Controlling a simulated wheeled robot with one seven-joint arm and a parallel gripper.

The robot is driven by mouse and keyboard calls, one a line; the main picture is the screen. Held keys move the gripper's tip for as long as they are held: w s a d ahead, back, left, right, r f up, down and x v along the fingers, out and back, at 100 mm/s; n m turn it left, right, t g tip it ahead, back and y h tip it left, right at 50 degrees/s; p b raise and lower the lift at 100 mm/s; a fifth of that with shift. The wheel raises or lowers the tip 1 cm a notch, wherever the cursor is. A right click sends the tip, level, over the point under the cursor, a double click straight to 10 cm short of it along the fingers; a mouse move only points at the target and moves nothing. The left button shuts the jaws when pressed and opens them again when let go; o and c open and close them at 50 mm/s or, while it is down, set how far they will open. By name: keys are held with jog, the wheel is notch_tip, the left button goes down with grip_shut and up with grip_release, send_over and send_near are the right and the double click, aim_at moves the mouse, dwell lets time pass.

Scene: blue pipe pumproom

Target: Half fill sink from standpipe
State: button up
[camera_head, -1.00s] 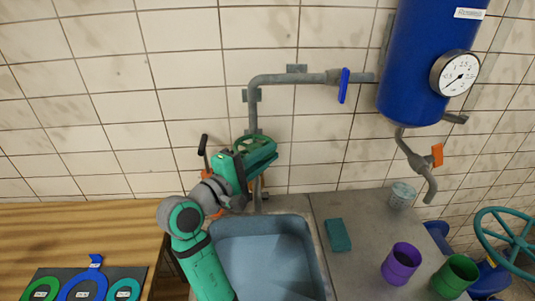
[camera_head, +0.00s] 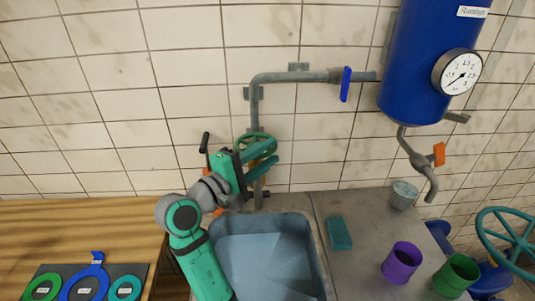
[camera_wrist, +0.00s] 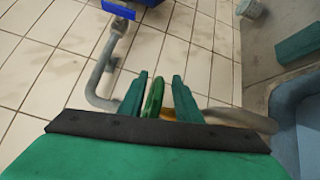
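The grey standpipe (camera_head: 256,105) runs from the blue tank along the wall and down behind the sink (camera_head: 316,262). The sink has a blue-grey inside; I cannot tell its water level. A green handwheel (camera_head: 252,138) sits on the standpipe above the sink. My gripper (camera_head: 266,158) is at this wheel, with its fingers apart. In the wrist view, the wheel (camera_wrist: 153,97) shows edge-on between the two fingers of my gripper (camera_wrist: 160,95), with gaps beside it. A blue lever (camera_head: 346,84) stands across the upper horizontal pipe.
The blue tank (camera_head: 420,60) carries a round gauge (camera_head: 457,73) and an orange-levered outlet (camera_head: 420,165). A teal block (camera_head: 339,234), purple cup (camera_head: 401,262), green cup (camera_head: 455,275) and grey cup (camera_head: 403,194) stand on the counter. A teal wheel (camera_head: 510,240) is at far right.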

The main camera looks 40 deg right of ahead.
jog(key=v, duration=1)
jog(key=shift+a, duration=0.25)
jog(key=w+a+f+n+t+y, duration=0.2)
jog(key=a+f+t, duration=0.15)
jog(key=f, duration=0.45)
jog(key=w+a+f+n+t+y, duration=0.1)
jog(key=a+f+n+t+y, duration=0.15)
jog(key=f+t, duration=0.4)
jog(key=s+a+f+t+y, duration=0.1)
jog(key=s+a+f+y, duration=0.2)
jog(key=a+f, duration=0.25)
jog(key=s+a+f+y, duration=0.2)
jog(key=a+f+y, duration=0.2)
jog(key=f, duration=0.3)
jog(key=s+a+f+m+t+y, duration=0.1)
jog(key=s+a+f+m+y, duration=0.35)
jog(key=s, duration=0.75)
jog(key=s+a+f+m+y, duration=0.1)
jog(key=s+m, duration=0.3)
jog(key=s, duration=1.3)
jog(key=shift+s+a+f+m+y, duration=0.3)
jog(key=shift+a+m, duration=0.1)
jog(key=shift+a, duration=0.3)
